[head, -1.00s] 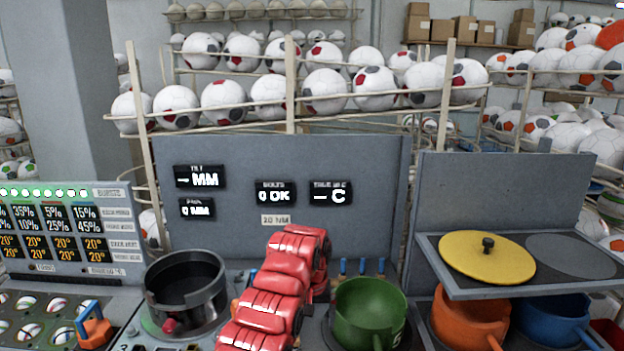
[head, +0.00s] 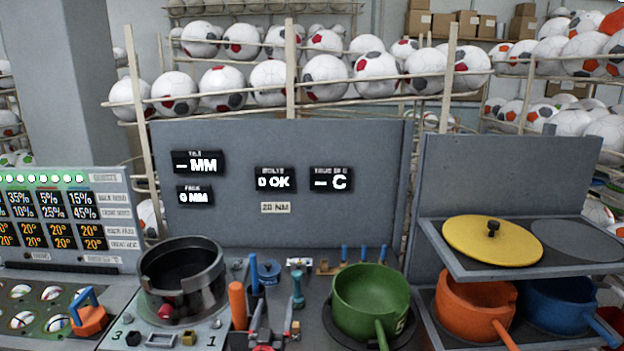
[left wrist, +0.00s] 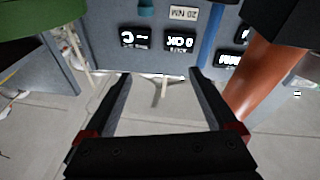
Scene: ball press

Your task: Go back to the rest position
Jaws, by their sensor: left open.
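My left gripper (head: 274,310) shows low in the head view, at the front of the bench between the dark cylindrical press ring (head: 182,275) and the green pot (head: 371,300). In the left wrist view its two dark fingers (left wrist: 159,74) stand wide apart with nothing between them. Beyond them are the grey floor and the panel with displays, seen upside down. My right gripper is not in view.
An orange handle (head: 238,304) and a teal-handled tool (head: 297,289) stand close to the left gripper. A shelf at right holds a yellow lid (head: 470,247), above an orange pot (head: 465,308) and a blue pot (head: 560,305). A display panel (head: 350,230) rises behind the bench.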

